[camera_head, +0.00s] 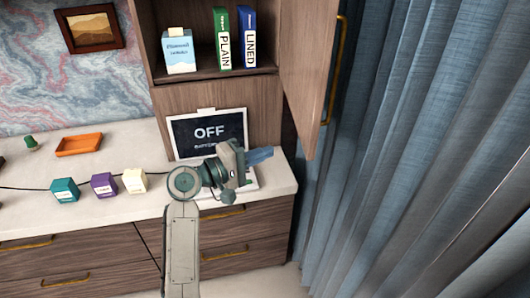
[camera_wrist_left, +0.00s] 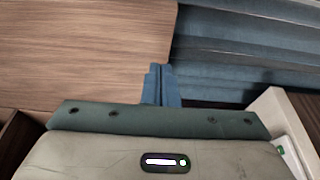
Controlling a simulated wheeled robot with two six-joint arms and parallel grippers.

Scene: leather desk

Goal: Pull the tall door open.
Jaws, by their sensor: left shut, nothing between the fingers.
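The tall door (camera_head: 308,70) is a wooden panel hinged at the right side of the cabinet. It stands swung open, its face angled toward the curtain. Its long gold handle (camera_head: 334,70) runs along the outer edge. My left gripper (camera_head: 264,155) is shut and empty, its blue fingers pointing right, in front of the cabinet near the door's lower end. In the left wrist view the shut blue fingers (camera_wrist_left: 161,85) show against a wood panel (camera_wrist_left: 80,50), which looks like the door; contact cannot be told. The handle is not seen there. My right gripper is out of view.
Blue curtains (camera_head: 410,150) hang right of the door. An OFF screen (camera_head: 208,131) stands behind my gripper. Small boxes and an orange tray (camera_head: 79,145) sit left.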

